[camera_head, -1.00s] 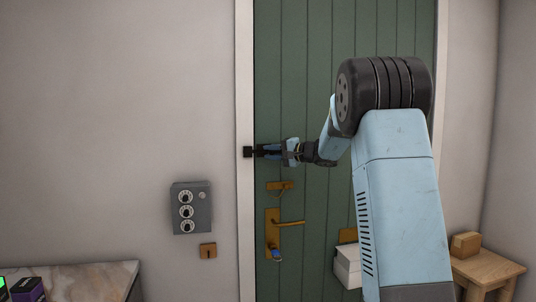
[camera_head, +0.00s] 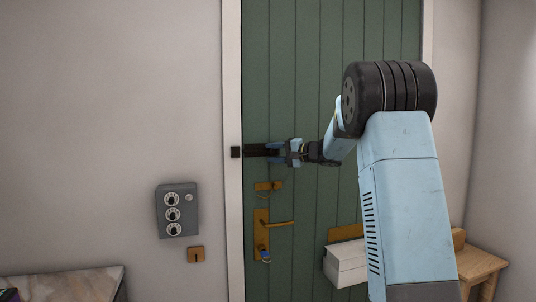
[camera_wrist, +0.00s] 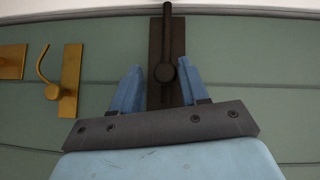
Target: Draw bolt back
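The dark bolt (camera_head: 255,150) is mounted level on the green door near its left edge, facing a small black keeper (camera_head: 236,152) on the white frame. In the wrist view the bolt's dark backplate (camera_wrist: 155,45) carries a rod (camera_wrist: 167,25) that runs up past the plate to the door edge. A round knob (camera_wrist: 165,72) stands out from it. My gripper (camera_head: 272,152) is at the right part of the bolt. In the wrist view its blue fingers (camera_wrist: 161,68) stand on either side of the knob, with narrow gaps visible, so it looks open. Any contact is unclear.
Below the bolt are a brass latch (camera_head: 268,186) and a brass door handle (camera_head: 278,224). A grey dial box (camera_head: 177,210) hangs on the left wall. A white box (camera_head: 345,262) and a wooden table (camera_head: 478,265) are at lower right. A stone-topped bench (camera_head: 70,283) is at lower left.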

